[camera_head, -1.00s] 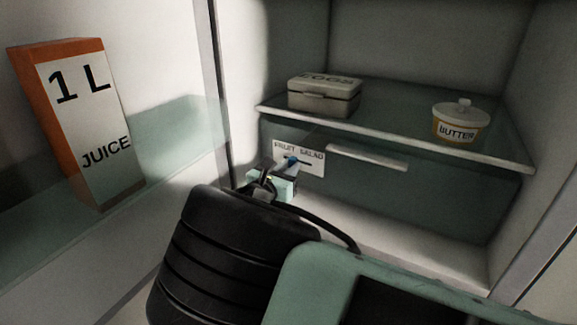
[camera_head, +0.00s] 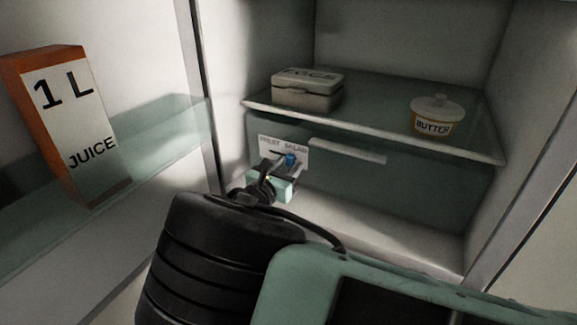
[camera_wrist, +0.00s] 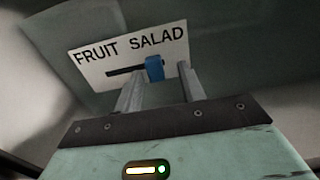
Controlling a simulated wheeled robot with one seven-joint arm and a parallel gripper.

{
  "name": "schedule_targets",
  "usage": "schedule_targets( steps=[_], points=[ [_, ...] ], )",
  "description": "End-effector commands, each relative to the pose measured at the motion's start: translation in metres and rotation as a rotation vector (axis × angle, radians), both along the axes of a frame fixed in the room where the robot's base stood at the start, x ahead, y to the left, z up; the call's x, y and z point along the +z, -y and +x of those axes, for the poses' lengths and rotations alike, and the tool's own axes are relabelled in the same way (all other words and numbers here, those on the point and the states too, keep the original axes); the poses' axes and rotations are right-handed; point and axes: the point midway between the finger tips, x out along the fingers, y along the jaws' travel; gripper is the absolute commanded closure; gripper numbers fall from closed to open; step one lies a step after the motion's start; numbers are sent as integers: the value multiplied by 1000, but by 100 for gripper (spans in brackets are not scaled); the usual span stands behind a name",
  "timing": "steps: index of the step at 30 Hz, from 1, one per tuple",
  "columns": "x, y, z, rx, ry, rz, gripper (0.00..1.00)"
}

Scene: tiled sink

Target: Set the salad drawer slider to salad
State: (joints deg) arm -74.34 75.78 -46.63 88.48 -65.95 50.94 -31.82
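The salad drawer slider is a blue knob (camera_wrist: 154,68) in a dark horizontal slot on a white plate (camera_wrist: 95,70) marked FRUIT SALAD. The knob is at the right part of the slot, under SALAD; bare slot shows to its left. In the head view the knob (camera_head: 290,159) also sits right of the plate's middle. My gripper (camera_wrist: 160,73) is open, with one finger on each side of the knob. The left finger is close against the knob's left side; contact is not certain. A gap shows on the right. My wrist partly covers my gripper (camera_head: 282,170) in the head view.
The plate is on the front of a drawer with a pale handle (camera_head: 347,151), under a glass shelf (camera_head: 375,125). A lidded box (camera_head: 307,90) and a butter dish (camera_head: 436,116) stand on the shelf. A juice carton (camera_head: 70,125) stands in the door at left.

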Motion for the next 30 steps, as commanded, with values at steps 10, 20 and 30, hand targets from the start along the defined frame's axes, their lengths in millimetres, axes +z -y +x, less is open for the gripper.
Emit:
schedule_targets(
  steps=[10, 20, 30],
  points=[
    [0, -41, -61, 4, -2, 0, 60],
    [0, -79, -119, 0, -2, 0, 60],
    [-1, -91, -139, -3, -1, 0, 60]
  ],
)
